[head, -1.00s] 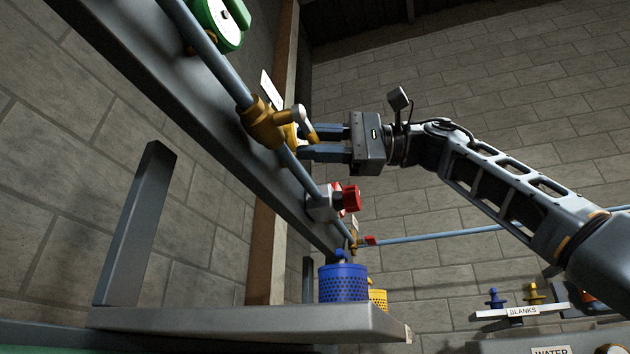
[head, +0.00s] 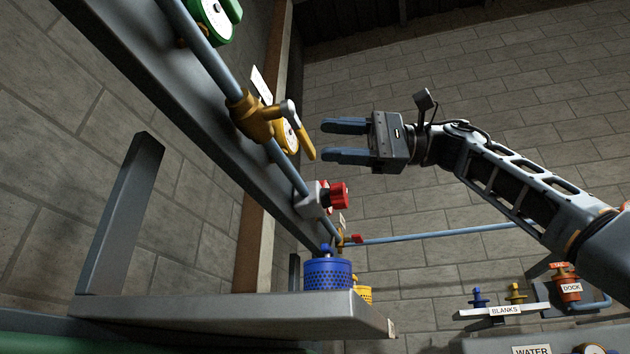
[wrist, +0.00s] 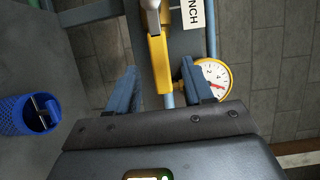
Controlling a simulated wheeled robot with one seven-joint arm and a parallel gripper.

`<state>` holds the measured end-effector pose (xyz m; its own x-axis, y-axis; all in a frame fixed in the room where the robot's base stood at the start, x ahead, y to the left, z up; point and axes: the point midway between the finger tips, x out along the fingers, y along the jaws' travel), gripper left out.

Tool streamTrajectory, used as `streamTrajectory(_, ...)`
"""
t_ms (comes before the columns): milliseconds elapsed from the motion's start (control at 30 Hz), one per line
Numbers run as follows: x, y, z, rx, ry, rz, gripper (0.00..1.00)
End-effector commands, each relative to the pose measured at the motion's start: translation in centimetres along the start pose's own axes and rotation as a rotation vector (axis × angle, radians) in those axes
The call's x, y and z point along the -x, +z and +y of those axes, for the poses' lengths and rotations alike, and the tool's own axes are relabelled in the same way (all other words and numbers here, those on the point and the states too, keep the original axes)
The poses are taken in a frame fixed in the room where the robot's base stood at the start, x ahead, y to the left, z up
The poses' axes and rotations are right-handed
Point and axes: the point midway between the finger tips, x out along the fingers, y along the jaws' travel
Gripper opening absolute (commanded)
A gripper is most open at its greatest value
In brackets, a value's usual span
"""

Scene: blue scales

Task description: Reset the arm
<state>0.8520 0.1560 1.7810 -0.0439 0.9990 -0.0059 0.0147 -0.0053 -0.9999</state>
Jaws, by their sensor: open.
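My gripper (head: 325,141) is open and empty in the head view, a little to the right of the brass valve (head: 250,117) with its yellow lever (head: 298,132). A clear gap shows between the fingertips and the lever. In the wrist view my gripper (wrist: 165,88) has its fingers spread, with the yellow lever (wrist: 158,62) showing beyond and between them. My arm (head: 520,185) reaches in from the lower right, bent at the elbow.
The blue pipe carries a green-rimmed gauge (head: 212,18), a yellow-rimmed gauge (wrist: 210,78) and a red knob (head: 338,195). A blue perforated canister (head: 328,274) stands on the grey shelf (head: 230,310). A blanks rack (head: 505,310) and red dock valve (head: 567,281) are lower right.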

Motion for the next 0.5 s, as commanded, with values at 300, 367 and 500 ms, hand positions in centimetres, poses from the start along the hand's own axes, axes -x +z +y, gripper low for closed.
streamTrajectory(300, 2.1, 0.0, 0.0, 0.001, 0.0, -0.001, 0.51)
streamTrajectory(367, 2.1, 0.0, 0.0, 0.001, 0.0, -0.001, 0.51)
streamTrajectory(500, 2.1, 0.0, 0.0, 0.001, 0.0, -0.001, 0.51)
